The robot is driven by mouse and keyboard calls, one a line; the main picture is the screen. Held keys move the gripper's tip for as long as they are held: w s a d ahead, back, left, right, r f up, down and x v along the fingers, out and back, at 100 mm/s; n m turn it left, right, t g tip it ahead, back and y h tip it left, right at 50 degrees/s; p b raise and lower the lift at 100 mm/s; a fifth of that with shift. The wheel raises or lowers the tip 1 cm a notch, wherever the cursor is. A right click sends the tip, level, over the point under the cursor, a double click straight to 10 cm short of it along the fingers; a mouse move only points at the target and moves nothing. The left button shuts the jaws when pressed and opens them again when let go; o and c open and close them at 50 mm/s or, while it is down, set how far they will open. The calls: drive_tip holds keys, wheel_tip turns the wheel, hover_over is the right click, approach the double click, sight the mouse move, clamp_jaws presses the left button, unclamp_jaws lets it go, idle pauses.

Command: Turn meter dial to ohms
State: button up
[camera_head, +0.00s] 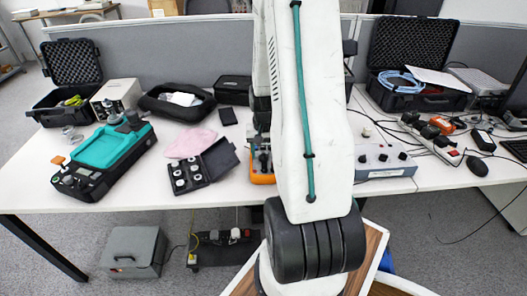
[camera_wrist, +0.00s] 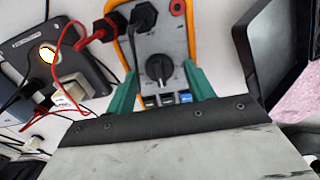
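The meter has an orange rim and a grey face; in the wrist view its face (camera_wrist: 174,45) fills the upper middle, and in the head view its orange edge (camera_head: 262,179) shows on the table beside my arm. Its black dial (camera_wrist: 159,69) is a round knob with a pale pointer line. My gripper (camera_wrist: 160,74) is open, with one green finger on each side of the dial and gaps between them and the knob. I cannot tell the finger height above the face. Black plugs sit in the meter's top, and most of it is hidden in the head view.
A black case with weights (camera_head: 201,168) and a pink cloth (camera_head: 191,143) lie left of the meter. A grey control box (camera_head: 385,160) stands to the right. Red leads (camera_wrist: 58,60) and a dark device (camera_wrist: 45,35) lie close on the wrist view's left.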

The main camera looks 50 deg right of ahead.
sight(264, 154)
wheel_tip(264, 154, up, 8)
drive_tip(key=shift+f, duration=0.1)
idle(0.4)
drive_tip(key=shift+s+a+f, duration=0.1)
drive_tip(key=shift+a, duration=0.05)
drive_tip(key=shift+f, duration=3.9)
drive_tip(key=c, duration=0.9)
